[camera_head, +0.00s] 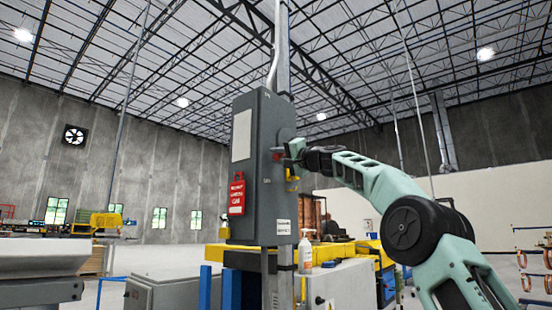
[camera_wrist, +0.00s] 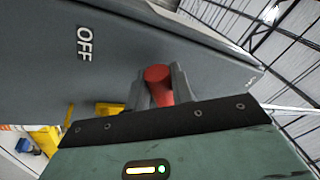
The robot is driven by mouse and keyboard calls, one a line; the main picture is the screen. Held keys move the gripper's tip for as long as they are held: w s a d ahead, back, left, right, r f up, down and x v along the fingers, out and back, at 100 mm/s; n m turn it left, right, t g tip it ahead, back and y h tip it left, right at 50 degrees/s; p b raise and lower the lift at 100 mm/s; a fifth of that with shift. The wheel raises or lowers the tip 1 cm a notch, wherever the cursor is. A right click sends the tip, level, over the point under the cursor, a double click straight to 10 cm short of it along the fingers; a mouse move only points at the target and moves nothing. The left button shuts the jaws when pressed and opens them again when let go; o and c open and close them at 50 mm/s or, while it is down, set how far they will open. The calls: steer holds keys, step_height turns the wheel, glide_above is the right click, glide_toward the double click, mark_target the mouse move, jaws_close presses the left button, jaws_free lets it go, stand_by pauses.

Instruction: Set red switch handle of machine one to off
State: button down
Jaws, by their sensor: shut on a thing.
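The machine's grey switch box (camera_head: 258,205) stands on a post in the middle of the head view. Its red switch handle (camera_wrist: 158,84) shows in the wrist view between my two gripper fingers (camera_wrist: 158,90). The fingers are closed around the handle's red end. In the head view my gripper (camera_head: 292,150) reaches the box's right side from the right, and the handle is mostly hidden there. The white word OFF (camera_wrist: 84,43) is printed on the box face, to the left of the handle in the wrist view. The handle's exact position is hard to tell.
A red tag (camera_head: 237,195) hangs on the box's front. A yellow part (camera_head: 291,175) sits below my gripper on the box's side. A spray bottle (camera_head: 305,252) stands below on the yellow-edged machine. Open air surrounds my arm on the right.

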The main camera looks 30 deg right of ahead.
steer(key=shift+w+d+f+n+y+b, duration=0.15)
steer(key=shift+d+f+n+y+b, duration=0.2)
steer(key=shift+n, duration=0.3)
steer(key=shift+w+d+f+n+y+b, duration=0.15)
steer(key=shift+d+f+n, duration=0.15)
steer(key=shift+f+n, duration=0.3)
steer(key=c, duration=1.2)
jaws_free()
steer(key=shift+c, duration=0.2)
steer(key=shift+s, duration=0.1)
steer(key=b+v, duration=1.2)
steer(key=v, duration=0.5)
steer(key=shift+s+d+r+b, duration=0.2)
steer(key=shift+r+b, duration=0.05)
steer(key=shift+b, duration=0.1)
